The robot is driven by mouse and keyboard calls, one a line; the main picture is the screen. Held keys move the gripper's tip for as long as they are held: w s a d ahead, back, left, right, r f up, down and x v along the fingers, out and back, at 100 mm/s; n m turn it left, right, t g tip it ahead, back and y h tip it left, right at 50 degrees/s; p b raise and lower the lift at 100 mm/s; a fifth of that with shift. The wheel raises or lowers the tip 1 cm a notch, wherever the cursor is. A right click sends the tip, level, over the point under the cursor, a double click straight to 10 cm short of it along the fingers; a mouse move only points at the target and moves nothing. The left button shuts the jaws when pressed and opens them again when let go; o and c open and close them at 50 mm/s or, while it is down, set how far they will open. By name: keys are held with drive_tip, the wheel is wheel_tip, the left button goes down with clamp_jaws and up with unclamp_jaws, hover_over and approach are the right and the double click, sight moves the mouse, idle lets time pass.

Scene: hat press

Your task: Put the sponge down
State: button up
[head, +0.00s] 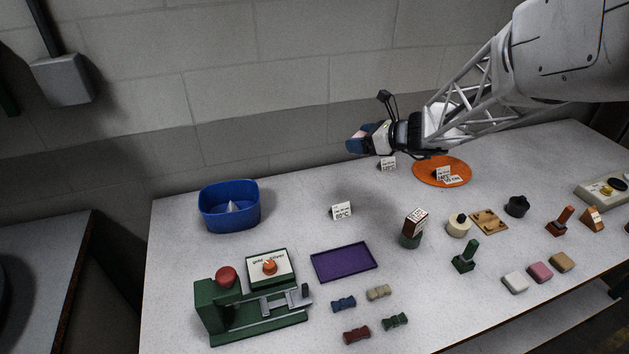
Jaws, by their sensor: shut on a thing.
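My gripper (368,138) is at the upper middle of the head view, raised above the back of the table near the wall. It is shut on a small dark blue block (355,146), which I take to be the sponge; it is partly covered by the fingers. The block is in the air, apart from the table (300,225).
A blue tub (229,218) stands at the back left, and a green press (215,318) in front of it. A purple tray (343,262) lies mid-table. An orange disc (428,173) lies below my arm. Stamps and several small blocks (540,271) fill the right.

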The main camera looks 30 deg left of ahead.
drive_tip(key=w+a+f+n+g, duration=0.1)
drive_tip(key=a+f, duration=0.1)
drive_tip(key=a, duration=0.6)
drive_tip(key=w+a+f, duration=0.1)
drive_tip(key=a+f, duration=0.2)
drive_tip(key=a, duration=0.6)
drive_tip(key=f, duration=0.4)
drive_tip(key=shift+d+f, duration=0.25)
drive_tip(key=shift+d, duration=0.1)
drive_tip(key=shift+f, duration=0.1)
hover_over(311, 183)
drive_tip(key=shift+a+f, duration=0.1)
drive_tip(key=shift+f, duration=2.95)
drive_tip(key=shift+f, duration=1.85)
drive_tip(key=shift+f, duration=0.15)
